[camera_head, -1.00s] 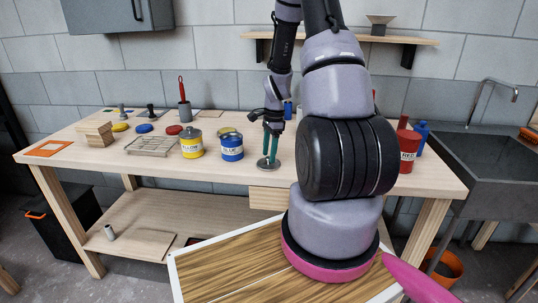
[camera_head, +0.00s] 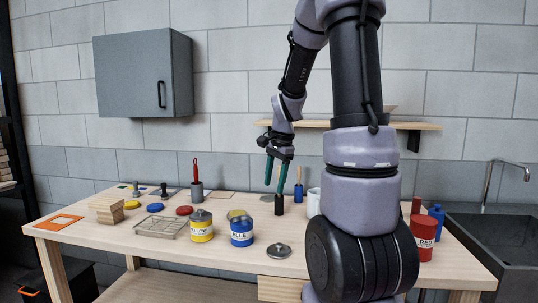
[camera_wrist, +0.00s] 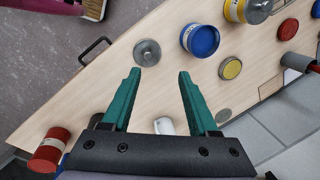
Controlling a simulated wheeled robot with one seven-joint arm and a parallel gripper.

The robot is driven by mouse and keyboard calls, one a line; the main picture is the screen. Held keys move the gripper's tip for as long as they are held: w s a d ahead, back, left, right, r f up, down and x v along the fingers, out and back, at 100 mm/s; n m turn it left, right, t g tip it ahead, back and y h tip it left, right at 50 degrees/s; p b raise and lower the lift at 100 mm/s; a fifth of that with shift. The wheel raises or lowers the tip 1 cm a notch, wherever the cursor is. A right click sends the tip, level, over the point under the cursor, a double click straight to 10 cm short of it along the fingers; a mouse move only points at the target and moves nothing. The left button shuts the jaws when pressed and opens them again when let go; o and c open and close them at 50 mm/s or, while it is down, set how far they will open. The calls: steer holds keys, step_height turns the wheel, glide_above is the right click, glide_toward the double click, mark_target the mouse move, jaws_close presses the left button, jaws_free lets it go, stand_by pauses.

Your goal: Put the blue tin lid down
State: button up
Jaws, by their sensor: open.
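The grey metal lid with a small knob (camera_head: 278,250) lies flat on the bench top, right of the open blue tin (camera_head: 241,232). I take it for the blue tin lid. It also shows in the wrist view (camera_wrist: 147,52), just beyond my fingertips, touching nothing else. The blue tin shows blue paint inside in the wrist view (camera_wrist: 199,41). My gripper (camera_head: 274,188) is open and empty, raised above the bench with its green fingers pointing down. In the wrist view its fingers (camera_wrist: 160,74) are spread wide apart.
The yellow tin (camera_head: 202,228) with a grey lid on stands left of the blue tin. A red tin (camera_head: 425,238) stands at the right near the sink (camera_head: 490,245).

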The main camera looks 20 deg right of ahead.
steer(key=s+a+r+n+t, duration=0.2)
steer(key=s+a+r+n, duration=0.3)
steer(key=s+r, duration=0.2)
steer(key=s+a+r+n+t+y, duration=0.1)
steer(key=s+a+r+n+t, duration=0.2)
steer(key=s+a+r+n, duration=0.2)
steer(key=s+r, duration=0.3)
steer(key=s, duration=0.2)
steer(key=shift+r+n, duration=0.25)
steer(key=shift+n, duration=0.05)
